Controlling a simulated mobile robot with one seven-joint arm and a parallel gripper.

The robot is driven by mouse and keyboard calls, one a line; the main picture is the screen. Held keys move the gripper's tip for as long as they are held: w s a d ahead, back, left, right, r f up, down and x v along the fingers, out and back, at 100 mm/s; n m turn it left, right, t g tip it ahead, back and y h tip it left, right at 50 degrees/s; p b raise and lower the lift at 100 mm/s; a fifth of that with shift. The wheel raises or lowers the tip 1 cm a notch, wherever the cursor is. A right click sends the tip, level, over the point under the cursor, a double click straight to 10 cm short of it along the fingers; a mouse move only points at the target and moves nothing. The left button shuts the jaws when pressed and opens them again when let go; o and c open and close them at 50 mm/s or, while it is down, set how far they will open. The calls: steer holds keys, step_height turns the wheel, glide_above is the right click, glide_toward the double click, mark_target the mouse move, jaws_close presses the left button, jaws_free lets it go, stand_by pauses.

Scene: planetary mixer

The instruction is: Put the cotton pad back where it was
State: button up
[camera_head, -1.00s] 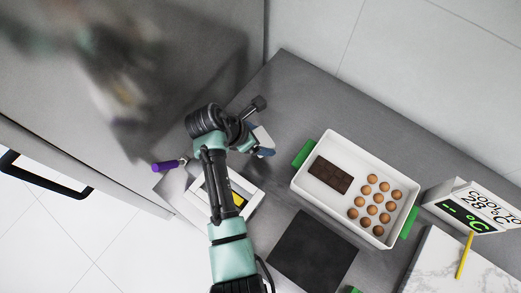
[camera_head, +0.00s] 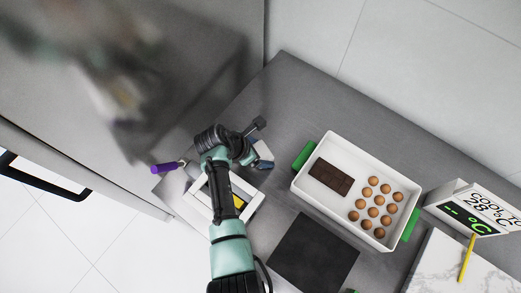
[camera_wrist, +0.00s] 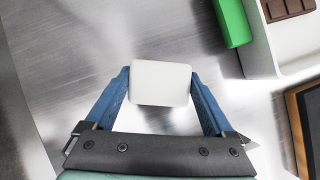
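The cotton pad (camera_wrist: 160,83) is a white block with rounded corners. In the wrist view it sits between the two blue fingers of my gripper (camera_wrist: 161,90), which touch it on both sides. In the head view my gripper (camera_head: 262,155) is over the grey worktop (camera_head: 285,95), left of the white tray. The pad (camera_head: 264,149) is only partly visible there, behind the gripper. I cannot tell whether its underside touches the worktop.
A white tray (camera_head: 322,205) with green handles holds a chocolate bar (camera_head: 331,178) and several brown balls. A white-framed item (camera_head: 251,207) lies under my arm, near a purple-handled tool (camera_head: 165,168). A dark square mat (camera_head: 312,252) and a temperature sign (camera_head: 470,208) are to the right.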

steer(key=shift+o, duration=0.6)
steer(key=shift+a+r, duration=0.1)
steer(key=shift+r, duration=0.3)
steer(key=p+v, duration=0.1)
steer(key=v, duration=1.1)
steer(key=w+r+m+t+y, duration=0.1)
steer(key=w+r+m+t, duration=0.35)
steer(key=r, duration=0.55)
steer(key=w+r+m+t+y, duration=0.25)
steer(key=w+r, duration=0.25)
steer(key=r, duration=0.5)
steer(key=w+r+m+t+y, duration=0.1)
steer(key=w+r+m+t, duration=0.35)
steer(key=r, duration=0.55)
steer(key=s+d+r+m+t, duration=0.2)
steer(key=s+r+m+t, duration=0.15)
steer(key=r, duration=0.85)
steer(key=s+d+r+m+t, duration=0.2)
steer(key=s+r+m+t, duration=0.15)
steer(key=r, duration=0.85)
steer(key=s+d+r+m+t, duration=0.1)
steer(key=s+r+m+t, duration=0.4)
steer(key=s+r, duration=0.6)
steer(key=shift+s+d+r+m+t+y, duration=0.15)
steer(key=shift+d+r+m+t+y, duration=0.1)
steer(key=shift+r+m+t+y, duration=0.15)
